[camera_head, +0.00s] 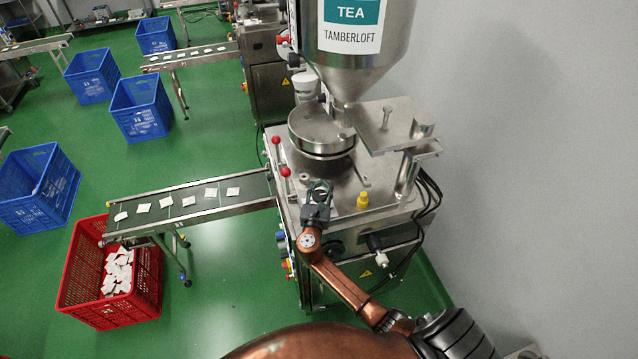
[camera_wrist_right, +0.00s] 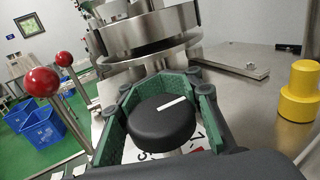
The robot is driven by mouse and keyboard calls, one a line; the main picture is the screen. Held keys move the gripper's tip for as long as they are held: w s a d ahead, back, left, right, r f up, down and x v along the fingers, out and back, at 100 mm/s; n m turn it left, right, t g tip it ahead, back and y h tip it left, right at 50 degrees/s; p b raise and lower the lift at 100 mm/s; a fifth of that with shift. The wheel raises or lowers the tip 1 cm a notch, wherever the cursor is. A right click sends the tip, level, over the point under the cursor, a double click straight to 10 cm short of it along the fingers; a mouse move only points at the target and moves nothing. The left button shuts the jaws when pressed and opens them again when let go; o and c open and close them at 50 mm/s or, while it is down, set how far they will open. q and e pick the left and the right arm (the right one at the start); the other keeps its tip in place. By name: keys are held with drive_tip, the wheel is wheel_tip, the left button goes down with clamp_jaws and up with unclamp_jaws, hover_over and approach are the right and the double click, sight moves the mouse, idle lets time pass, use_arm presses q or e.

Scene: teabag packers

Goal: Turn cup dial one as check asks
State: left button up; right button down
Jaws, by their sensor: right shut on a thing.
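The cup dial (camera_wrist_right: 160,122) is a black round knob with a white pointer line on top, seen close up in the right wrist view. The line points up and to the right there. A white scale plate (camera_wrist_right: 196,142) with dark digits shows partly beneath it; most of the scale is hidden. My right gripper (camera_head: 319,186) is at the front of the machine's steel top. Its green-padded fingers (camera_wrist_right: 166,92) are shut on the dial, one on each side. My left gripper is not in view.
A steel cup drum (camera_head: 320,130) stands behind the dial under the tea hopper (camera_head: 360,60). A yellow knob (camera_head: 362,200) is to the right; red-knobbed levers (camera_head: 285,171) are to the left. A conveyor (camera_head: 190,213) carries teabags toward a red crate (camera_head: 85,285).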

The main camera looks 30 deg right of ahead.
sight(316, 201)
drive_tip(key=shift+s+d+f+m+g+h+b, duration=0.15)
drive_tip(key=shift+s+m+g+h+b, duration=0.1)
drive_tip(key=shift+m+g+h, duration=0.45)
drive_tip(key=shift+s+d+m+g+h+b, duration=0.2)
drive_tip(key=shift+m+g+h, duration=0.35)
drive_tip(key=shift+g, duration=0.2)
drive_tip(key=shift+s+d+f+m+g+h+b, duration=0.1)
drive_tip(key=shift+s+m+g+h+b, duration=0.15)
drive_tip(key=shift+m+g+h, duration=0.45)
drive_tip(key=shift+r+g, duration=0.1)
drive_tip(key=shift+g, duration=0.15)
drive_tip(key=c, duration=2)
unclamp_jaws()
drive_tip(key=shift+c, duration=0.2)
drive_tip(key=o, duration=0.5)
drive_tip(key=shift+d+r, duration=0.1)
drive_tip(key=shift+r, duration=0.05)
drive_tip(key=v, duration=1.2)
